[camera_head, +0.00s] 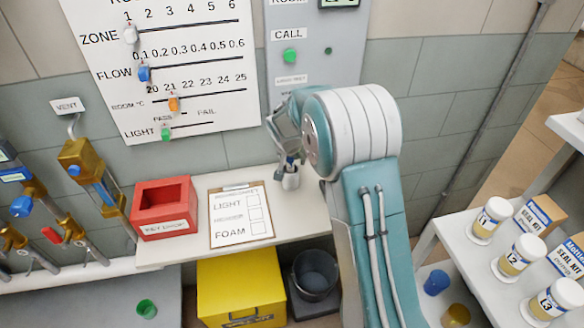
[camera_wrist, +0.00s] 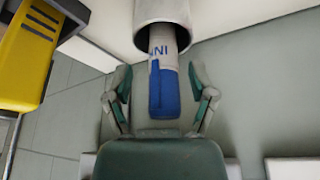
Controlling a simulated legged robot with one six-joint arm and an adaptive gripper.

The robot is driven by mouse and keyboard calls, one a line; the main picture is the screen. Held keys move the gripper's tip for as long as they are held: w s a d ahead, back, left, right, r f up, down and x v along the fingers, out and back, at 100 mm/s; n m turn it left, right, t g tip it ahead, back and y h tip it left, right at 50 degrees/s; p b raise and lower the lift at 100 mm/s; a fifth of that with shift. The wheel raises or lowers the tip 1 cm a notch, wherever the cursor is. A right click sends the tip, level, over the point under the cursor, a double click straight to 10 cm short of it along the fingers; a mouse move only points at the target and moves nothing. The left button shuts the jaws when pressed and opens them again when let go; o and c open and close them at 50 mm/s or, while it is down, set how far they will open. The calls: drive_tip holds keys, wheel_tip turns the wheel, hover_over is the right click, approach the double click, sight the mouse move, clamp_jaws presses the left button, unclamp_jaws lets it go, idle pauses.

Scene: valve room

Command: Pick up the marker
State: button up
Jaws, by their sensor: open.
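The marker (camera_wrist: 163,90), white with lettering and a blue cap, sits in a light cylindrical cup (camera_wrist: 163,10) in the wrist view, cap end outward. My gripper (camera_wrist: 160,82) is open, with one finger on each side of the blue cap and a gap visible on both sides. In the head view my gripper (camera_head: 286,135) is just above the small cup (camera_head: 291,180) at the back of the white shelf. The marker is not clearly seen there, as my gripper covers that spot.
A clipboard (camera_head: 240,215) and a red key box (camera_head: 163,208) lie left of the cup on the shelf (camera_head: 205,238). A yellow box (camera_head: 241,284) and a dark bin (camera_head: 315,275) stand below. The wall panel (camera_head: 318,50) rises behind. Lidded jars stand on the right shelf.

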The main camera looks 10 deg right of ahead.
drive_tip(key=shift+a+f, duration=0.1)
drive_tip(key=shift+a, duration=0.45)
drive_tip(key=shift+c, duration=0.3)
drive_tip(key=shift+d, duration=0.15)
drive_tip(key=c, duration=0.5)
drive_tip(key=shift+d, duration=0.4)
drive_tip(key=c, duration=0.4)
drive_tip(key=shift+a, duration=0.1)
drive_tip(key=shift+a, duration=0.1)
wheel_tip(320, 180, up, 10)
drive_tip(key=shift+r, duration=0.1)
